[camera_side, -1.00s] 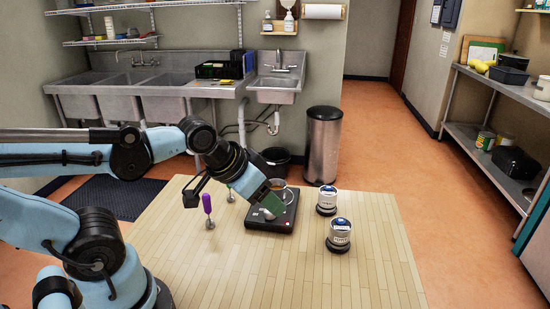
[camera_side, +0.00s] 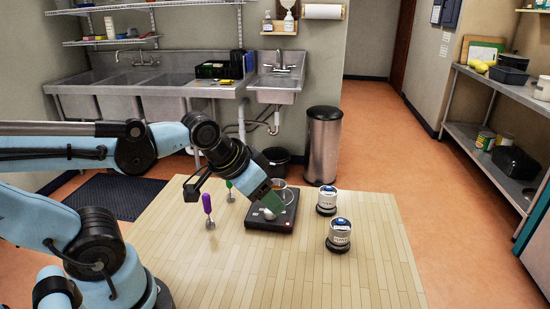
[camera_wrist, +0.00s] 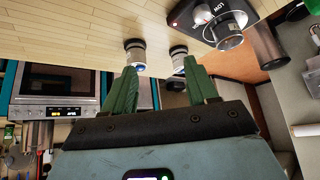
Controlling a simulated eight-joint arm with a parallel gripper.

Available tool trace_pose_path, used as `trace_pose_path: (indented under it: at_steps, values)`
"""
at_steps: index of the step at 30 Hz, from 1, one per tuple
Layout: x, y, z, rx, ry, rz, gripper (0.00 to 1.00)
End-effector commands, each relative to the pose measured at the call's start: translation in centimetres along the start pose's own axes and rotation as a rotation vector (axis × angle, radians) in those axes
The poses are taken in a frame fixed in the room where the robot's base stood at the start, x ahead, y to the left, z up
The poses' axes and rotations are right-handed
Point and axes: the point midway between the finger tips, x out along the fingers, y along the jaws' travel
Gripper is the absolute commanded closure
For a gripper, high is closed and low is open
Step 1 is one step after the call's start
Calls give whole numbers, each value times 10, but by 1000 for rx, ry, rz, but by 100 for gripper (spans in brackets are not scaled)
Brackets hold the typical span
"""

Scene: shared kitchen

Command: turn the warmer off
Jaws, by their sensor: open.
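The warmer (camera_side: 262,226) is a flat black unit on the wooden table, with a small red mark near its right front corner. A glass-like or metal vessel (camera_side: 290,194) stands on it, partly behind my gripper. My gripper (camera_side: 271,208) is above the warmer in the side view; I cannot tell whether it touches anything. In the wrist view the warmer (camera_wrist: 184,17) is at the top right, with pale lettering that looks like "LOW". There my gripper (camera_wrist: 160,68) shows two green fingers spread apart with nothing between them.
Two white tins with blue lids stand on dark round bases right of the warmer, a far tin (camera_side: 327,196) and a near tin (camera_side: 340,232). A purple-handled utensil (camera_side: 207,205) and a green-handled one (camera_side: 229,188) stand to the left. The table's front (camera_side: 300,285) is clear.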

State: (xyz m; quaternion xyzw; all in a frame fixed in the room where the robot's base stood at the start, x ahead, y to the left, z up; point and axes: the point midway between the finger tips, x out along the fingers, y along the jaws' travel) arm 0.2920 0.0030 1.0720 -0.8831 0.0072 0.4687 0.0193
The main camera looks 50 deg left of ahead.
Motion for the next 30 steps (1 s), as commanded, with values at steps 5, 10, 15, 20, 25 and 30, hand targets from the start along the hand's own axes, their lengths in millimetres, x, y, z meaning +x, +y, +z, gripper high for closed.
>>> trace_pose_path:
  at_steps: [5,10,15,20,25,30]
  values:
    - [0,-16,-18,178,-124,-4,42]
    - [5,-36,-36,403,-276,40,42]
    - [15,-58,-50,618,-412,133,42]
    - [25,-76,-57,779,-501,238,42]
    - [32,-86,-60,873,-544,313,42]
    - [37,-88,-57,896,-552,332,42]
